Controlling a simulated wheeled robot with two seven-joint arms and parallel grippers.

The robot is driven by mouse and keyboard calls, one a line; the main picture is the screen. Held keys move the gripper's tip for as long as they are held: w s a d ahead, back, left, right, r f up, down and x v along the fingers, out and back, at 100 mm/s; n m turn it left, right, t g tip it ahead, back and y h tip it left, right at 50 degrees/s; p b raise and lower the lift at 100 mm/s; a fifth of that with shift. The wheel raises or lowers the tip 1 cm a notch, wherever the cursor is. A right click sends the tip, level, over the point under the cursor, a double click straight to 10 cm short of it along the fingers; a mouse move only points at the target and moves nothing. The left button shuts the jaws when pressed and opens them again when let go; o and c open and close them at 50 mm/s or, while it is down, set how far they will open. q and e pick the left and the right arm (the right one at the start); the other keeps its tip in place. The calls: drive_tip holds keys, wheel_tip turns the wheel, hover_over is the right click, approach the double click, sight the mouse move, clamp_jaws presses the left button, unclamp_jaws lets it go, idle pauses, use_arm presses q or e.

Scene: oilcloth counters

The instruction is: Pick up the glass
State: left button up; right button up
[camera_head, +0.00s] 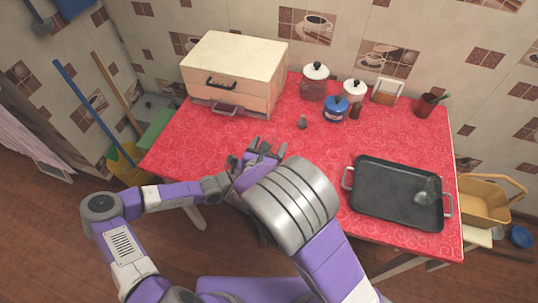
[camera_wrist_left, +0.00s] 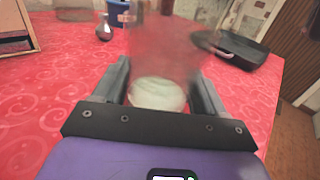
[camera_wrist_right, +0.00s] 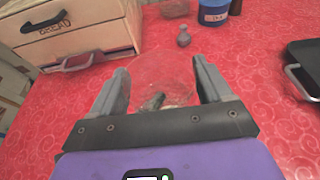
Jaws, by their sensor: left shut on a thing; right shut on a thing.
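A see-through glass with a pale round base (camera_wrist_left: 158,94) stands between the fingers of my left gripper (camera_wrist_left: 162,80) in the left wrist view. The right wrist view shows a clear, faint glass (camera_wrist_right: 165,72) between the fingers of my right gripper (camera_wrist_right: 163,82). Both grippers are shut on glass, but I cannot tell whether it is the same one. In the head view the right gripper (camera_head: 265,153) is over the front of the red table, close to the left one, and my right arm hides much there. Another clear, glass-like object (camera_head: 425,190) is on the black tray (camera_head: 385,190).
A wooden bread box (camera_head: 235,65) stands at the back left. Jars (camera_head: 314,82), a blue pot (camera_head: 335,109) and a small grey shaker (camera_head: 302,122) stand at the back. A dark red cup (camera_head: 427,106) is at the back right. The table's middle (camera_head: 325,150) is clear.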

drive_tip(key=shift+r, duration=0.1)
use_arm(q)
drive_tip(key=o, duration=1.3)
drive_tip(key=shift+c, duration=0.2)
use_arm(e)
wheel_tip(320, 180, up, 10)
use_arm(q)
drive_tip(key=shift+a, duration=0.1)
drive_tip(key=v, duration=1.1)
drive_tip(key=shift+s+a, duration=0.25)
drive_tip(key=shift+a, duration=0.15)
